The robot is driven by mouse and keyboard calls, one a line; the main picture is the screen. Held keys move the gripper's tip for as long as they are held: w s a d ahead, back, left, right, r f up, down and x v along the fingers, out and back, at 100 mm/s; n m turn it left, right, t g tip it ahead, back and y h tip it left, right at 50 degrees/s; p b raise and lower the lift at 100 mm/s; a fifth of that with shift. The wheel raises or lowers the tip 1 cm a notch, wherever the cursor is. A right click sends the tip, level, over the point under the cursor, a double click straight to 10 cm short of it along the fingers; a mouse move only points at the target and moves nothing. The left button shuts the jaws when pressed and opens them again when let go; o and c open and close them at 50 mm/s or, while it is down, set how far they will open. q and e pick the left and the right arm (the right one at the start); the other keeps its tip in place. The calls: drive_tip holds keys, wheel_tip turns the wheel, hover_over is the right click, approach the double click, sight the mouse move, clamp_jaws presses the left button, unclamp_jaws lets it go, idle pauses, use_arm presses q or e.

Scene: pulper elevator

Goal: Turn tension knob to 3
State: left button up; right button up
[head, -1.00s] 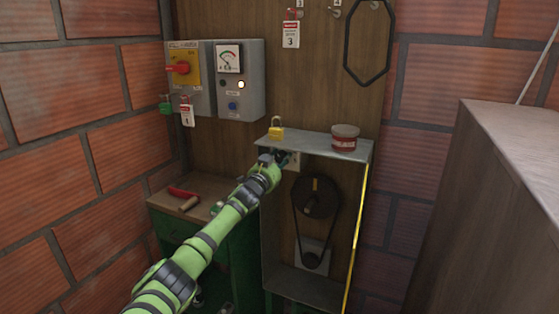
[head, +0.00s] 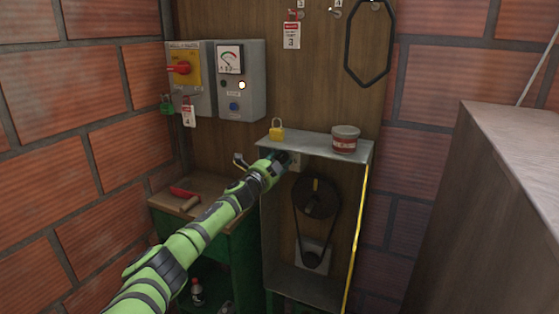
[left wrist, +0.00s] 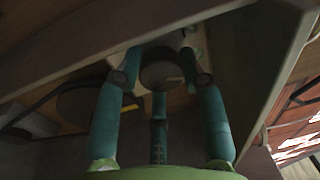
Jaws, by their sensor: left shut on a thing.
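My left gripper (head: 281,158) reaches in under the top plate of the open grey cabinet, at its upper left. In the left wrist view, its teal fingers (left wrist: 162,78) are shut on a dark round knob (left wrist: 162,68), one finger on each side. The knob is fixed to a pale plate (head: 294,161), partly seen beside the gripper in the head view. The knob's scale and pointer cannot be read. My right gripper is not in view.
The grey cabinet (head: 270,238) holds a dark pulley (head: 317,197) with a belt. A yellow padlock (head: 277,132) and a red-and-white tin (head: 345,140) stand on top. A workbench (head: 215,184) with a red-handled tool (head: 183,193) is at left. A wooden box (head: 475,200) stands at right.

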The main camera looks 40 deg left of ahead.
use_arm(q)
drive_tip(key=shift+r+m, duration=0.15)
drive_tip(key=shift+m, duration=0.25)
drive_tip(key=o, duration=1.1)
drive_tip(key=shift+o, duration=0.2)
drive_tip(key=shift+s, duration=0.1)
drive_tip(key=shift+s+d+f, duration=0.2)
drive_tip(key=shift+s+f, duration=0.15)
drive_tip(key=shift+s, duration=0.3)
drive_tip(key=v, duration=1)
drive_tip(key=shift+s+r, duration=0.2)
